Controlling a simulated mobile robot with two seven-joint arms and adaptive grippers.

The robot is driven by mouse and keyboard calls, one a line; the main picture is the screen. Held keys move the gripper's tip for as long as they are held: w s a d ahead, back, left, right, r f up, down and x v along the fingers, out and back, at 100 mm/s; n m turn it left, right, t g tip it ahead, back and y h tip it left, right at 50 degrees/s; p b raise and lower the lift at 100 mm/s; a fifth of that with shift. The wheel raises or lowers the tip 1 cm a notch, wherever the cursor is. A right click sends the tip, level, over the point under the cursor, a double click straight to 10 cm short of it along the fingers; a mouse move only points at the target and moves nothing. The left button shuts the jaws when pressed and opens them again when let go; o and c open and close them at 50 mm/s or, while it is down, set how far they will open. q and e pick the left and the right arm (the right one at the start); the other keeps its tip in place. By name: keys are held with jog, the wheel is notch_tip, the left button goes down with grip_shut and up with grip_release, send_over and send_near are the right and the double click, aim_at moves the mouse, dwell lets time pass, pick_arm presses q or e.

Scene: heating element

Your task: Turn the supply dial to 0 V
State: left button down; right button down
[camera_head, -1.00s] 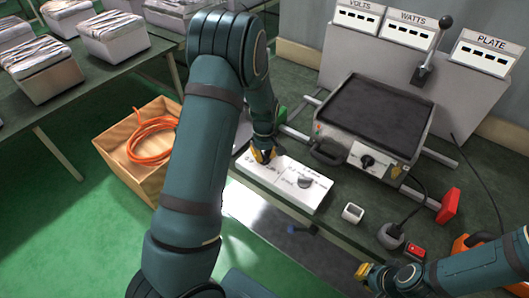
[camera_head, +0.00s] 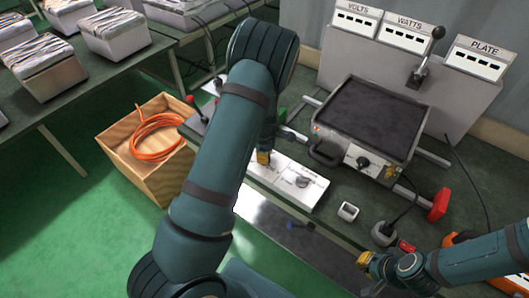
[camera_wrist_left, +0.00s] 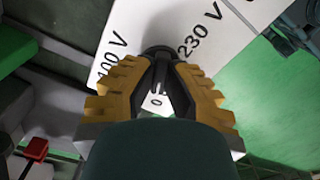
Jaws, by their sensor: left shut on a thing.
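The supply dial (camera_wrist_left: 162,54) is black and sits between the yellow fingers of my left gripper (camera_wrist_left: 160,82) in the left wrist view. The gripper is shut on it. Around the dial, the white panel (camera_wrist_left: 128,22) carries a partly cut-off "00 V" at left, "230 V" at upper right and "0" between the fingers. The fingers hide much of the dial, so its setting cannot be told. In the head view my left gripper (camera_head: 263,158) reaches down onto the white panel (camera_head: 318,183). My right gripper (camera_head: 367,264) hangs at the bench's front edge; its opening cannot be told.
A grey dial (camera_head: 303,182) is on the panel's right part. A dark hot plate (camera_head: 370,115) stands behind, with VOLTS, WATTS and PLATE meters (camera_head: 478,58) on a rear box. A wooden crate (camera_head: 150,180) with an orange hose stands left.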

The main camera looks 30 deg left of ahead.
pick_arm(q)
jog(key=shift+s+n+p, duration=0.1)
jog(key=shift+n+p, duration=0.4)
jog(key=shift+n, duration=0.6)
jog(key=c, duration=1)
grip_release()
jog(key=shift+r, duration=0.1)
notch_tip(320, 180, up, 12)
jog(key=shift+f, duration=0.1)
